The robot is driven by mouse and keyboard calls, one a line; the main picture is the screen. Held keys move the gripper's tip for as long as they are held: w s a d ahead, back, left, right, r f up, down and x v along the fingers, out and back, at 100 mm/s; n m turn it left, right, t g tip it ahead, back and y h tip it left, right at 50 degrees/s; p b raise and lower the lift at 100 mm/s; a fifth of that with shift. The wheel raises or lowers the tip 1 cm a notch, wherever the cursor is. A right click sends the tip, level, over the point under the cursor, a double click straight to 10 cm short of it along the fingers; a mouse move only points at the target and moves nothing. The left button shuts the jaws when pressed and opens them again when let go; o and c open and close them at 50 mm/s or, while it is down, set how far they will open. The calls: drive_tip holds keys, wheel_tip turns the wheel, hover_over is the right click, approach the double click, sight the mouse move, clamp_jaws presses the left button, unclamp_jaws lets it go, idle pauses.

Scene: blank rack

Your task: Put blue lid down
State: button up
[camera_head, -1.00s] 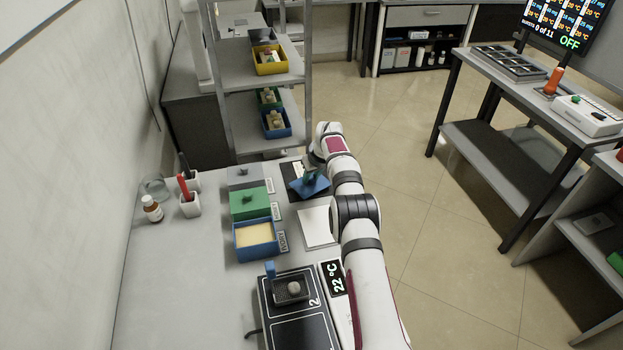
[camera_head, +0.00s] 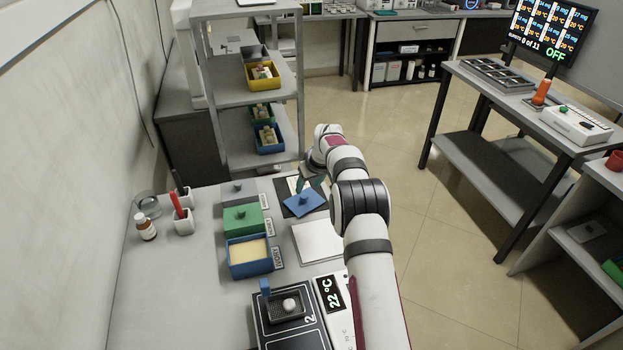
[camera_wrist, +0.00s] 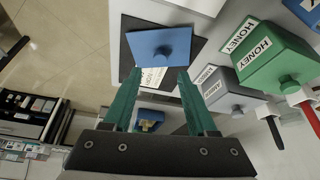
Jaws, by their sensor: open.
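The blue lid (camera_head: 306,204), with a small knob on top, lies on a dark mat (camera_head: 287,211) at the back right of the bench. It also shows in the wrist view (camera_wrist: 150,45), where it looks flat and covers part of a white label. My gripper (camera_head: 311,184) is open and empty, its green fingers just behind the lid in the head view. In the wrist view my gripper (camera_wrist: 159,76) has its fingers apart, clear of the knob. An open blue box (camera_head: 250,268) with a pale yellow filling stands to the front left.
A closed green box (camera_head: 243,219) and a grey box (camera_head: 240,190) stand left of the mat. A white pad (camera_head: 318,241) lies in front of it. A device with a small tray (camera_head: 285,306) is nearest. A shelf rack (camera_head: 247,85) stands behind.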

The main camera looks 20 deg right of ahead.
drive_tip(key=s+a+r+m+g, duration=0.15)
drive_tip(key=s+a+r, duration=0.25)
drive_tip(key=s+r, duration=0.55)
drive_tip(key=s+a+r+m+g, duration=0.15)
drive_tip(key=s+a+r, duration=0.25)
drive_tip(key=s+r, duration=0.55)
drive_tip(key=s+a+f+m+g, duration=0.1)
drive_tip(key=s+a+f+m, duration=0.1)
drive_tip(key=s, duration=1.3)
drive_tip(key=s+a+f+m+g, duration=0.1)
drive_tip(key=s+f+m, duration=0.1)
drive_tip(key=s, duration=1.4)
drive_tip(key=shift+s+a+f+m+y, duration=0.25)
drive_tip(key=shift+a+f+m+y, duration=0.15)
drive_tip(key=shift+f, duration=0.15)
